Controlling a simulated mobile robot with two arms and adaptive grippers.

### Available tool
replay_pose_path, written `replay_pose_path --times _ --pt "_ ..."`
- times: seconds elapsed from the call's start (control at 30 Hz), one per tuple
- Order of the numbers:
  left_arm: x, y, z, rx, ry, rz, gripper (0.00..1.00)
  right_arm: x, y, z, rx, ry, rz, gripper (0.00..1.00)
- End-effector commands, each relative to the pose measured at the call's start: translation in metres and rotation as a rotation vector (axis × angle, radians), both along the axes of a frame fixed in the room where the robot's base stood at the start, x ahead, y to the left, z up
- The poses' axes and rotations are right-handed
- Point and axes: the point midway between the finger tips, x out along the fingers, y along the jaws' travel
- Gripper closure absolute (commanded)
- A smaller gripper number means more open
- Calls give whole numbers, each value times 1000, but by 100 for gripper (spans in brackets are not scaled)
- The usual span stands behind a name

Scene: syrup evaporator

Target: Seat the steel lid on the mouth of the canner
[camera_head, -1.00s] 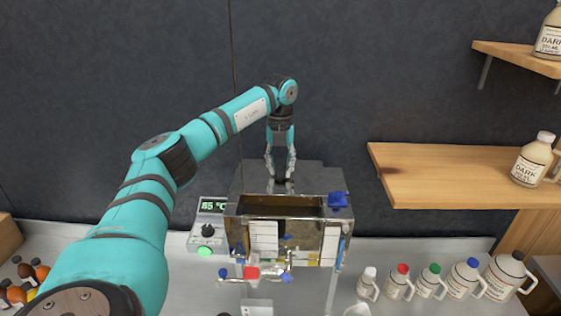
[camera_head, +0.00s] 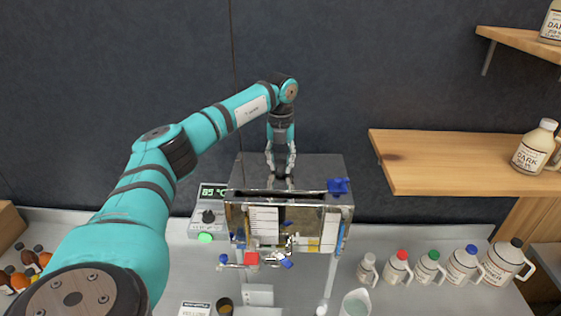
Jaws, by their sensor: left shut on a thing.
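The canner (camera_head: 325,232) is a shiny steel box with white labels, valves and coloured knobs on its front. The steel lid (camera_head: 319,171) is a flat grey plate over the canner's top. A narrow dark strip of the mouth (camera_head: 265,195) shows between the lid's front edge and the canner's front rim. My left gripper (camera_head: 281,174) is shut on the lid's dark knob from above. Whether the lid touches the rim or hovers over it I cannot tell, and its back edge against the mouth is hidden. My right gripper is out of view.
A blue clip-like part (camera_head: 338,186) sits at the canner's right rim. A temperature controller (camera_head: 208,212) stands at its left. Several jugs (camera_head: 463,266) line the counter at right. A wooden shelf (camera_head: 450,165) juts out at right with a jug (camera_head: 535,147).

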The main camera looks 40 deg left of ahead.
Motion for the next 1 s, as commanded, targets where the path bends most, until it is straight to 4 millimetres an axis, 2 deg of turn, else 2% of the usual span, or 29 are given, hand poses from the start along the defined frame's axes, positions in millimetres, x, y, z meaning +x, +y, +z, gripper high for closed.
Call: replay_pose_path --times 0.57,1.0 --pt "1 1 2 0 -1 0 100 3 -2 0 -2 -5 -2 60" --pt "1 0 -5 0 -1 0 100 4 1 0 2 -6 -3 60"
